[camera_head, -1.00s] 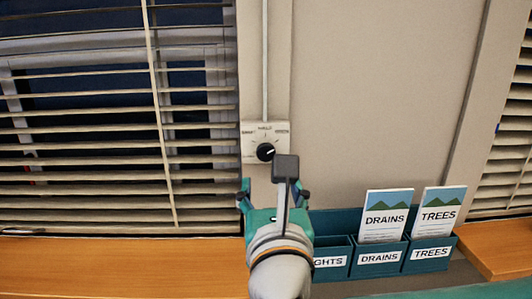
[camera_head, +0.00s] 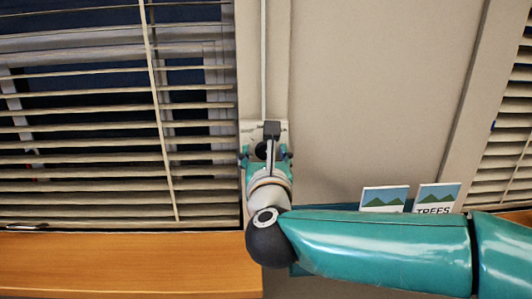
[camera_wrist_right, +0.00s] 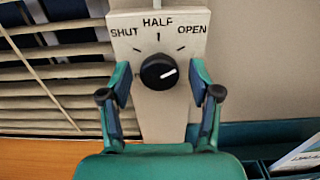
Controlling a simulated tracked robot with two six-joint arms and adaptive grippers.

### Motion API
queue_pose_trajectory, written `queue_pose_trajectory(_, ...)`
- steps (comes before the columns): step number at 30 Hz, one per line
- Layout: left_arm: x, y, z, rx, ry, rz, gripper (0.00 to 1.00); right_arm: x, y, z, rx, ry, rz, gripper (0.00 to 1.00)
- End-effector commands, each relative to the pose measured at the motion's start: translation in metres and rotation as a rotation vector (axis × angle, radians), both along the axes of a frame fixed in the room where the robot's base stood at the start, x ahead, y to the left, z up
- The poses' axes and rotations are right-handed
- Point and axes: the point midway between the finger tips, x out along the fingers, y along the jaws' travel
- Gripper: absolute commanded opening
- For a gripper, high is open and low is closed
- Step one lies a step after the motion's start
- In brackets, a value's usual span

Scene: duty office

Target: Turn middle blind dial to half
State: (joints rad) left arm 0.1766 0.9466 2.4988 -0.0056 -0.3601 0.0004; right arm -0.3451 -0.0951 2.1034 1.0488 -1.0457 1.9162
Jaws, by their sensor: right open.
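The blind dial is a round black knob (camera_wrist_right: 158,71) with a white pointer line, on a pale wall plate (camera_wrist_right: 140,25) marked SHUT, HALF and OPEN. The pointer is aimed right and slightly up, on the OPEN side of HALF. My right gripper (camera_wrist_right: 160,73) is open, with one teal finger on each side of the knob. Whether the fingers touch it I cannot tell. In the head view my right gripper (camera_head: 265,153) and wrist cover much of the plate (camera_head: 247,131) and knob. My left gripper is not in view.
A slatted blind (camera_head: 110,140) hangs to the left, with a wooden sill (camera_head: 120,265) below. Another blind (camera_head: 505,160) is at the far right. Leaflets (camera_head: 385,198) stand in a teal rack, largely hidden behind my right arm. The wall right of the plate is bare.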

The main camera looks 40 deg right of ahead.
Motion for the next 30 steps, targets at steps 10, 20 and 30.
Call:
queue_pose_trajectory(10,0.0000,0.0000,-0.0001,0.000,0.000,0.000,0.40,-0.0001,0.0006,0.0001,0.000,0.000,0.001,0.26)
queue_pose_trajectory(20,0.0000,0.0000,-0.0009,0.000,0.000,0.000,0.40,-0.0002,0.0008,-0.0001,-0.008,0.005,0.001,0.04)
queue_pose_trajectory(30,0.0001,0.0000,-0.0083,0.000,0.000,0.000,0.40,-0.0005,0.0008,-0.0009,-0.115,0.068,0.002,0.04)
